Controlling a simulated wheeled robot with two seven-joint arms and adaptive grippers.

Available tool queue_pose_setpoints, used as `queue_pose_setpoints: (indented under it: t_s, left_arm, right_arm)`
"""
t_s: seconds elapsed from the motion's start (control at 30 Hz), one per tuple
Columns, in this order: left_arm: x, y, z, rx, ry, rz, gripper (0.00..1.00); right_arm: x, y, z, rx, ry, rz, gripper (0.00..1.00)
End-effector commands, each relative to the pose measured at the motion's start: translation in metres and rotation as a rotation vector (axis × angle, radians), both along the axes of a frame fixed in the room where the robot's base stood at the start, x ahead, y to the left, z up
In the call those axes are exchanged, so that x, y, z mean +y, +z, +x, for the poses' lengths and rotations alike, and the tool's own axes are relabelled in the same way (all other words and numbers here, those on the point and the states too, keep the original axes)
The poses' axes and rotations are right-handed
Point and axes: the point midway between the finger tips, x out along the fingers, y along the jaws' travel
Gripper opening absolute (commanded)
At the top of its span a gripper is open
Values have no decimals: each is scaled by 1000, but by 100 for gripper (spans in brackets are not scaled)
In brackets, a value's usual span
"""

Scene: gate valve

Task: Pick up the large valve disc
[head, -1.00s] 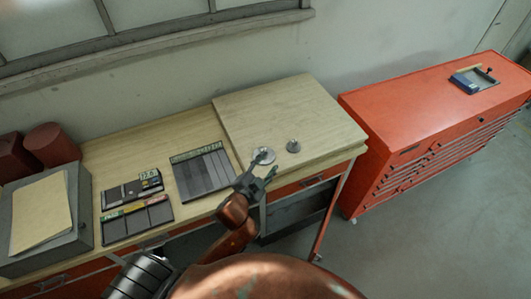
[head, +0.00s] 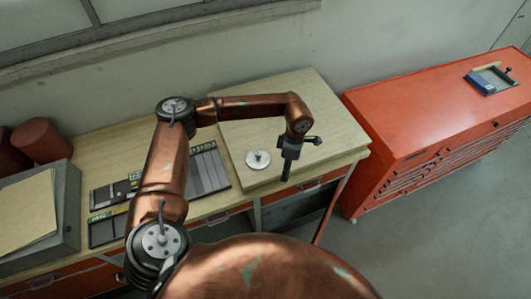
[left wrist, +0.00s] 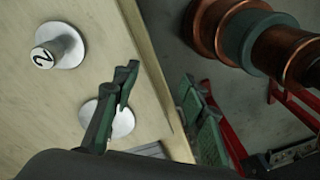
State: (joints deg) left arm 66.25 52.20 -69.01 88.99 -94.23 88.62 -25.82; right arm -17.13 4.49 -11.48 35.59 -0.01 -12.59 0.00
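A pale round disc (head: 258,159) with a raised centre lies flat on the raised wooden board (head: 235,120), just left of my left gripper (head: 287,176) in the head view. The gripper points down near the board's front edge. In the left wrist view the left gripper (left wrist: 158,108) is open, its dark green fingers apart with nothing between them. There, a disc with a stub marked "2" (left wrist: 66,46) lies upper left. Another pale disc (left wrist: 124,122) is partly covered by one finger. I cannot tell from this view which is larger. My right gripper is not in view.
Flat dark trays (head: 209,170) lie left on the bench, partly behind my arm. A grey box (head: 62,215) and dark red cylinders (head: 42,142) stand far left. A red tool cabinet (head: 430,110) stands right, with a blue item (head: 492,82) on top. Open floor lies in front.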

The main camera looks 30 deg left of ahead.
Motion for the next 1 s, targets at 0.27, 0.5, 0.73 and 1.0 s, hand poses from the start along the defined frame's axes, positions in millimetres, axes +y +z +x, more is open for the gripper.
queue_pose_setpoints:
  t_s: [0.27, 0.5, 0.73, 1.0]
  left_arm:
    - [107, 47, 28, -8, 31, 341, 39]
    - [118, 28, 25, -5, 31, 356, 39]
    - [125, 2, 18, -4, 32, 353, 39]
    - [134, -22, 15, -7, 34, 351, 39]
  right_arm:
    - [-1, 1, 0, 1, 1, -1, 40]
    - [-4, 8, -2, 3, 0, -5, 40]
    - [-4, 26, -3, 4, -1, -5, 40]
    - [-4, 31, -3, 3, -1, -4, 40]
